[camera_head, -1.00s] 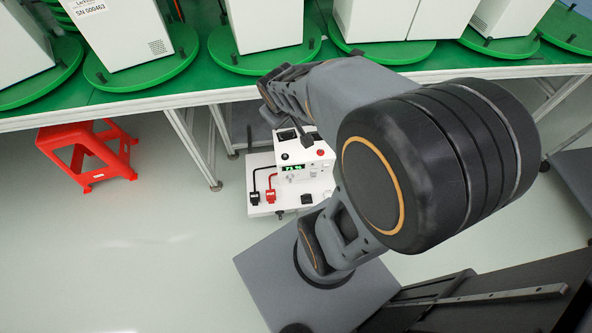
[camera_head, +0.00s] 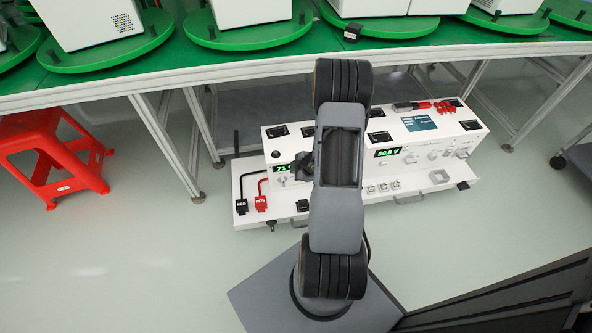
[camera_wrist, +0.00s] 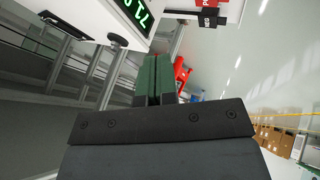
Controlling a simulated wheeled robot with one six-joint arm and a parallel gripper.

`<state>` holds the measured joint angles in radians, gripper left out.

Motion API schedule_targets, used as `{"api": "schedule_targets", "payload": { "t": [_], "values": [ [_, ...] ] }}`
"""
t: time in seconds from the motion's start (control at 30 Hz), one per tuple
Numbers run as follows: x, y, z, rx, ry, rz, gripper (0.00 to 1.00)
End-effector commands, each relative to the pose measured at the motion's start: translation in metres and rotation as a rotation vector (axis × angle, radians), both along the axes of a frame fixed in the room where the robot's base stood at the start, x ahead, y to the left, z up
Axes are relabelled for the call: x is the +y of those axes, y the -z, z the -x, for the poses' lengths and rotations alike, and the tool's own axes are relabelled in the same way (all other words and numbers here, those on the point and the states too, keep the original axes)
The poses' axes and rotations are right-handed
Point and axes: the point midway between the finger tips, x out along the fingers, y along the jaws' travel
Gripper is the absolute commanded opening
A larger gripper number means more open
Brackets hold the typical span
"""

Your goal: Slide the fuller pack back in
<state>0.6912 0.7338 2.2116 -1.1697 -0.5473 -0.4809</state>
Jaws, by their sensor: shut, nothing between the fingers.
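A white bench unit (camera_head: 410,152) stands on the floor by the green-topped table, with black inserts along its top. One green readout (camera_head: 387,152) shows about 50.8 V. I cannot tell which parts are the packs. My gripper (camera_head: 304,167) is a dark shape against the unit's front left, mostly hidden by my arm. In the wrist view, its green fingers (camera_wrist: 157,62) are shut and empty, apart from a round grey knob (camera_wrist: 117,40).
Black NEG (camera_head: 241,206) and red POS (camera_head: 261,203) plugs sit on the unit's front ledge. Red clips (camera_head: 445,106) lie on its top right. A red stool (camera_head: 50,150) stands left. Table legs rise behind. The floor at front left is clear.

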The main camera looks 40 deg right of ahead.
Motion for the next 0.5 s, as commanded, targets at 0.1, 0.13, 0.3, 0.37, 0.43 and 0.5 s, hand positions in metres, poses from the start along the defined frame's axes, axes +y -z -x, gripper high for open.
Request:
{"api": "schedule_targets", "payload": {
  "t": [0.1, 0.13, 0.3, 0.37, 0.43, 0.5],
  "values": [
    [0.004, 0.024, -0.015, 0.0, -0.002, 0.0, 0.0],
    [0.005, 0.029, -0.018, 0.001, -0.004, 0.0, 0.0],
    [0.009, 0.053, -0.037, 0.002, -0.002, 0.001, 0.0],
    [0.01, 0.061, -0.042, 0.002, -0.001, 0.001, 0.0],
    [0.005, 0.056, -0.052, -0.002, -0.001, 0.002, 0.0],
    [0.001, 0.056, -0.059, -0.001, 0.0, 0.003, 0.0]
  ]
}}
